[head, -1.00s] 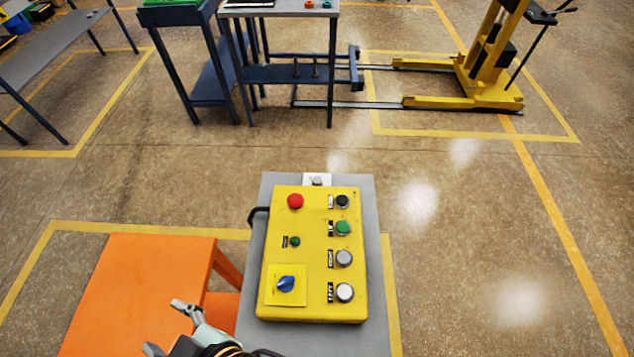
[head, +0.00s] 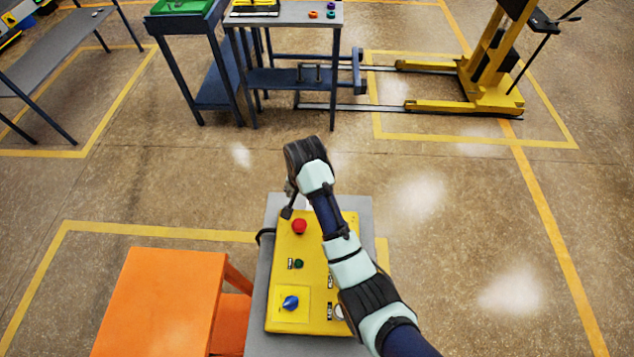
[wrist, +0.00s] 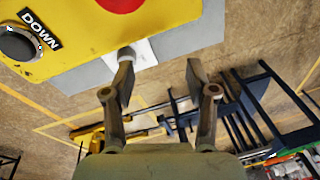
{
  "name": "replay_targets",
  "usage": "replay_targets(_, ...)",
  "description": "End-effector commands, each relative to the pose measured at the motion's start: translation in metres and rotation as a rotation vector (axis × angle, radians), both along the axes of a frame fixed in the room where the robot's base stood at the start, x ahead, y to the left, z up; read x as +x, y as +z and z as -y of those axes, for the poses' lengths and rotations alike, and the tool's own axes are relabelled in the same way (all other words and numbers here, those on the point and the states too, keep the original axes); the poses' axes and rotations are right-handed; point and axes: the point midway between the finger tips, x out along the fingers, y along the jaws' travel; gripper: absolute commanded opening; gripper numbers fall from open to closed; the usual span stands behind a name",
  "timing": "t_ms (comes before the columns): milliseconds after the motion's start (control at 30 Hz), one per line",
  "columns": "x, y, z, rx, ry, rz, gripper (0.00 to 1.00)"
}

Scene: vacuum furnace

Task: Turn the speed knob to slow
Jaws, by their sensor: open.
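The yellow control box (head: 318,262) lies on a grey stand. It carries a blue rotary knob (head: 290,303) on a raised square plate at its near left. A small grey knob (wrist: 126,54) on a white plate (wrist: 146,56) stands beyond the box's far end in the wrist view. I cannot read which knob is marked for speed. My gripper (head: 288,208) is at the far end of the box. In the wrist view its fingers (wrist: 160,76) are apart with nothing between them. The left fingertip overlaps the grey knob's lower edge; contact is unclear.
A red button (head: 299,226) and a green button (head: 298,264) are on the box. My arm covers much of its right column. An orange table (head: 160,305) stands at the left. Open floor lies beyond the stand, before a blue-legged workbench (head: 290,76).

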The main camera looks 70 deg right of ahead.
Motion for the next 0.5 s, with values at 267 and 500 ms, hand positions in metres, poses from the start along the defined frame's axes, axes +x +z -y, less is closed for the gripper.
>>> replay_targets(267,-0.046,0.0,0.04,0.119,-0.227,-0.091,0.57)
replay_targets(500,-0.045,-0.03,0.038,0.119,-0.223,-0.092,0.57)
